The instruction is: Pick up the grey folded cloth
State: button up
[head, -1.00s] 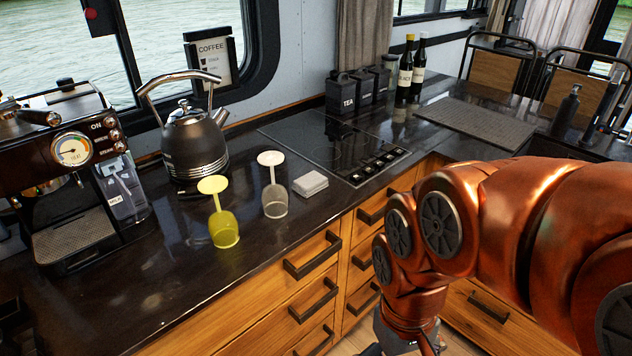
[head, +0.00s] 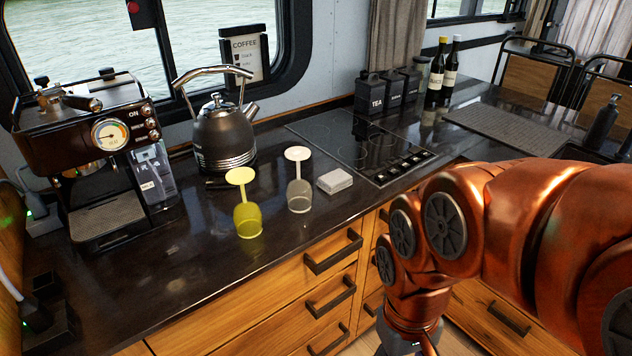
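The grey folded cloth (head: 335,181) is a small light-grey block-like bundle lying flat on the dark counter. It lies just right of an upside-down clear glass and in front of the cooktop's left front corner. My orange arm comes in from the right side of the head view and bends down in front of the drawers. My gripper is at the bottom edge of the view, mostly cut off, below counter height and apart from the cloth. Its fingers do not show.
An upside-down clear glass (head: 299,190) and a yellow one (head: 246,212) stand left of the cloth. A kettle (head: 224,135) and coffee machine (head: 95,150) stand further left. The cooktop (head: 365,145) lies behind. The front left counter (head: 170,285) is clear.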

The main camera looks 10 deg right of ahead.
aim_at(334, 180)
jog(key=u, duration=0.85)
jog(key=k, duration=0.2)
jog(key=i, duration=0.7)
